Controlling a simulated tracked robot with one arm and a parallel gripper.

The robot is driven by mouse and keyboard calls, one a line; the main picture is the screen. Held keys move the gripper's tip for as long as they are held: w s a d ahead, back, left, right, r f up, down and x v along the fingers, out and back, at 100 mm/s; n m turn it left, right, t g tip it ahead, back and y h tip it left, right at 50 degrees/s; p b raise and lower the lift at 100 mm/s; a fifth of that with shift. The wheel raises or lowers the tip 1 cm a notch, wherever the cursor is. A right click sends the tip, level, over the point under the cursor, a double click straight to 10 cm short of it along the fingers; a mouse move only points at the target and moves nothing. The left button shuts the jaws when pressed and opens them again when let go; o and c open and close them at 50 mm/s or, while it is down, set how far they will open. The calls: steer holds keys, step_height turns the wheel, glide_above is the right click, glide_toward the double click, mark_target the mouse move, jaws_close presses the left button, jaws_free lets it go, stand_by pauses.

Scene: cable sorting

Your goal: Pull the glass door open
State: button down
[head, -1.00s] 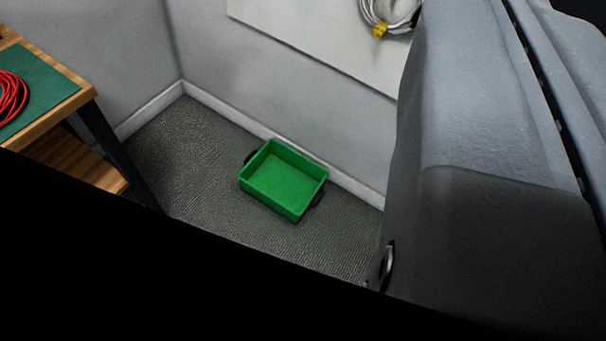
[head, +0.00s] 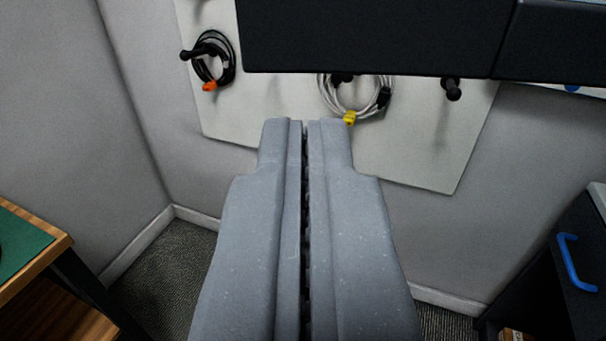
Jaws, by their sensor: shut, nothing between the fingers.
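My gripper (head: 305,124) is in the middle of the head view, its two grey fingers shut together and empty, pointing away toward the wall. I cannot make out a glass door for certain. A dark box-like body (head: 370,35) crosses the top of the view above my gripper, with a vertical seam toward its right; most of it is cut off. A dark cabinet (head: 535,265) with a blue bar handle (head: 572,262) stands at the lower right, apart from my gripper.
A white board (head: 430,150) on the wall carries a black cable coil (head: 212,62) with an orange tie, a white coil (head: 348,105) with a yellow tie, and a bare black peg (head: 451,88). A wooden table (head: 60,246) with a green mat (head: 18,238) is at left.

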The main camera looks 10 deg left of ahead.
mark_target(304, 65)
steer(key=shift+w+a+p, duration=0.2)
steer(key=shift+w, duration=1.1)
steer(key=shift+w+a+p, duration=0.15)
steer(key=shift+w+a, duration=0.05)
steer(key=shift+w, duration=1.05)
